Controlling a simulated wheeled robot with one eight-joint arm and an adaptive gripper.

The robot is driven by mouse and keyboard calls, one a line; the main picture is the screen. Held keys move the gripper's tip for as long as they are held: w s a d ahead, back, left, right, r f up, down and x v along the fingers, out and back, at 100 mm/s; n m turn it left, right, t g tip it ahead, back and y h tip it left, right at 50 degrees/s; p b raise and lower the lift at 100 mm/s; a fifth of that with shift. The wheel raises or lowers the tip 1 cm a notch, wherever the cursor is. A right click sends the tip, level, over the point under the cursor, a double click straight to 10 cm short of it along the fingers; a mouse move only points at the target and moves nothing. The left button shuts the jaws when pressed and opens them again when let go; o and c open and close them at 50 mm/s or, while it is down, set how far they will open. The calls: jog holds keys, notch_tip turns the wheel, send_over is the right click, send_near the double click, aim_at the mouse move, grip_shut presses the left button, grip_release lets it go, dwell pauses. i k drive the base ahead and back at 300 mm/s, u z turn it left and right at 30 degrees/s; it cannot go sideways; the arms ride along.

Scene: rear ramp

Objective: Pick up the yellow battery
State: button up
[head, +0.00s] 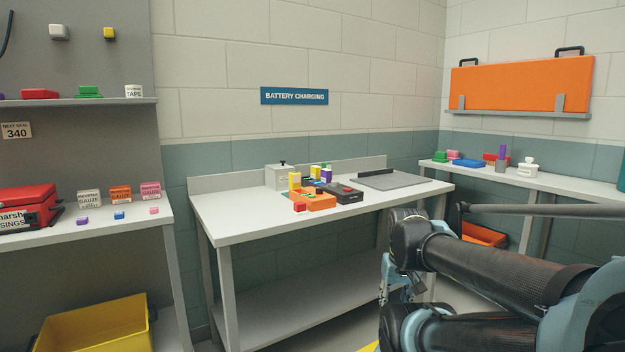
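An upright yellow block (294,181), likely the yellow battery, stands at the back left of the cluster on the white table (245,225). A second yellow block (315,172) stands just behind and to the right, partly hidden by the things around it. An orange charger-like tray (320,202) and a dark box (346,195) sit in front of them. My gripper (396,285) seems to hang below my wrist, right of the table's front edge and well apart from the blocks. Its fingers are too unclear to tell open from shut.
A grey lidded box (280,177) stands left of the blocks, with a purple block (326,175) to their right. A red block (299,207) is at the tray's front. A grey panel (395,180) lies at the right. The table's left part is clear.

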aim_at(314, 170)
jog(key=i, duration=0.9)
